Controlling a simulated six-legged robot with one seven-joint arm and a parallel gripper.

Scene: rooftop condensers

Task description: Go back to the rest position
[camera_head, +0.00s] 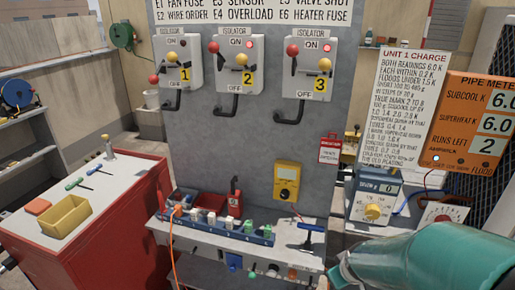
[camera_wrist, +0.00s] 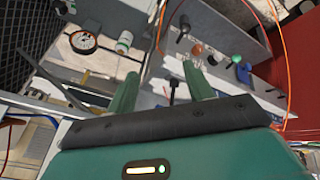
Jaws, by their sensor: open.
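My gripper (camera_wrist: 160,70) is open, its two green fingers spread apart in the wrist view. I see nothing held between them; the bench parts behind them are farther off. In the head view my teal arm reaches in from the lower right, in front of the grey panel's shelf and below the dial box (camera_head: 374,203). The fingers are hard to make out there. A black T-handle (camera_head: 311,232) stands on the shelf just beyond my arm's end; whether they touch I cannot tell.
Three isolator boxes (camera_head: 236,64) hang on the grey panel. A yellow meter (camera_head: 287,181), a red tag (camera_head: 329,149) and a blue fuse rail (camera_head: 215,229) are below. An orange pipe meter (camera_head: 482,120) stands right. A red cabinet (camera_head: 110,238) with a yellow bin (camera_head: 66,216) stands left.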

